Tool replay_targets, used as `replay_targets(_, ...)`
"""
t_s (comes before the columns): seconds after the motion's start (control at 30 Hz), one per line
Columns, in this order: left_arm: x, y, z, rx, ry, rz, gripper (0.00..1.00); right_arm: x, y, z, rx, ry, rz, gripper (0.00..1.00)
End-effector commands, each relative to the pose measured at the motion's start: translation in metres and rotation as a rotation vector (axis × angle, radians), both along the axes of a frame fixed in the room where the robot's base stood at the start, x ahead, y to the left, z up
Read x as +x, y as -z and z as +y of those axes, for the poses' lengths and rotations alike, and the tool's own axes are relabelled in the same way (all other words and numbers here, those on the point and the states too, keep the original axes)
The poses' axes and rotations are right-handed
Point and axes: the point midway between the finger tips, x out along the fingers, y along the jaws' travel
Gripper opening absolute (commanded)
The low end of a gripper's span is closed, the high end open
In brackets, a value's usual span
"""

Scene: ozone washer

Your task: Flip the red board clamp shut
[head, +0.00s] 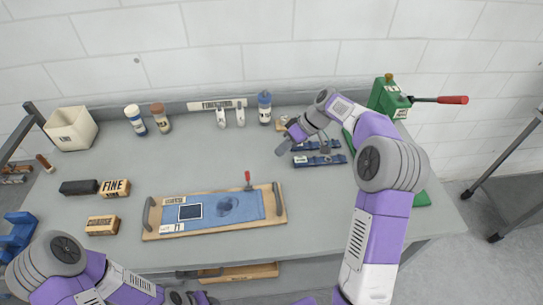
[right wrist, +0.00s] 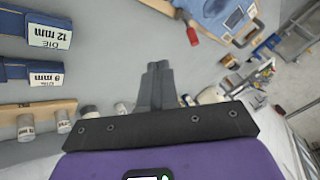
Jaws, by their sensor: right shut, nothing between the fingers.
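The red board clamp (head: 247,177) is at the back right edge of a wooden board (head: 277,215). Its red handle stands up from the board. The same red clamp handle shows at the top of the right wrist view (right wrist: 192,33), beyond my fingertips. My right gripper (head: 283,150) is shut and empty, above the table behind and right of the clamp, apart from it. Its closed fingers show in the right wrist view (right wrist: 159,66). My left gripper (head: 187,298) is at the bottom edge of the head view, partly cut off; its fingers are not clear.
A blue sheet (head: 245,205) lies on the board, which has dark end handles. Blue die blocks (head: 318,160) lie right of my right gripper. A green press (head: 388,98) with a red-tipped lever stands at the back right. Bottles (head: 265,108) stand at the back.

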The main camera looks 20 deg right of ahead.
Motion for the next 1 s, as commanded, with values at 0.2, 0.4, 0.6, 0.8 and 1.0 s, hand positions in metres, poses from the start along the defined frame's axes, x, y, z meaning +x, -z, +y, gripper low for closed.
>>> replay_targets(0.2,0.000,0.007,0.000,0.000,0.000,-0.001,0.43,0.007,0.037,0.026,0.001,-0.005,0.005,0.00)
replay_targets(0.4,0.000,0.012,0.000,0.000,0.000,-0.001,0.43,0.015,0.071,0.050,0.001,-0.005,0.005,0.00)
replay_targets(0.6,0.000,0.012,0.000,0.000,0.000,-0.001,0.43,0.008,0.065,0.076,0.000,-0.003,0.001,0.00)
replay_targets(0.8,0.000,0.012,0.000,0.000,0.000,-0.001,0.43,0.004,0.063,0.086,0.000,-0.001,0.001,0.00)
replay_targets(1.0,0.000,0.012,0.000,0.000,0.000,-0.001,0.43,0.004,0.063,0.087,0.000,-0.001,0.001,0.00)
